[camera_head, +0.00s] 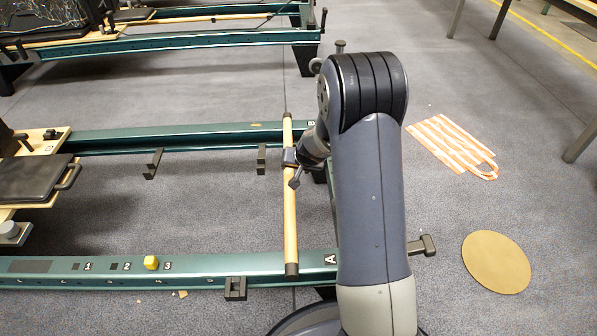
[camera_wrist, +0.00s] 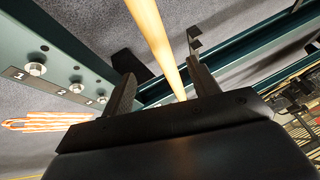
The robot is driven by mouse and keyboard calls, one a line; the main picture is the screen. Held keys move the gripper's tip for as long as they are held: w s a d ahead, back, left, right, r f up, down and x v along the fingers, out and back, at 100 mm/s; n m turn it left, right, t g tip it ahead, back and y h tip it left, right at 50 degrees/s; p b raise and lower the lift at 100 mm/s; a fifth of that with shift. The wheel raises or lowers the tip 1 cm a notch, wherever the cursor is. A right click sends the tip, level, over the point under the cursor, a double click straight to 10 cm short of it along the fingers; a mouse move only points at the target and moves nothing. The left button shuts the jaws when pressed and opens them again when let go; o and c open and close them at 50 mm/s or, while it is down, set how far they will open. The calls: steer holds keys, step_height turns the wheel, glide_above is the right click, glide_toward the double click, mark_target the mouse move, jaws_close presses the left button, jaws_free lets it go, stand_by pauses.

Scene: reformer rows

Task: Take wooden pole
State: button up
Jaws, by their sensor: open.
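My gripper (camera_head: 292,167) is at the upper half of the pole in the head view. In the wrist view, the pole (camera_wrist: 152,30) runs down between the two dark, spread fingers of my gripper (camera_wrist: 161,72). Both fingers stand clear of it, one on each side. My gripper is open. My arm hides part of the right rail ends in the head view.
The far green rail (camera_head: 200,137) runs parallel. A black padded carriage (camera_head: 33,178) stands left. A striped bag (camera_head: 452,145) and a round tan disc (camera_head: 496,262) lie on the floor right.

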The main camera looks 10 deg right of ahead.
mark_target(290, 176)
steer(key=b+x, duration=0.3)
steer(key=x, duration=0.7)
steer(key=shift+f, duration=0.3)
steer(key=shift+c, duration=0.6)
steer(key=shift+r, duration=0.1)
jaws_close()
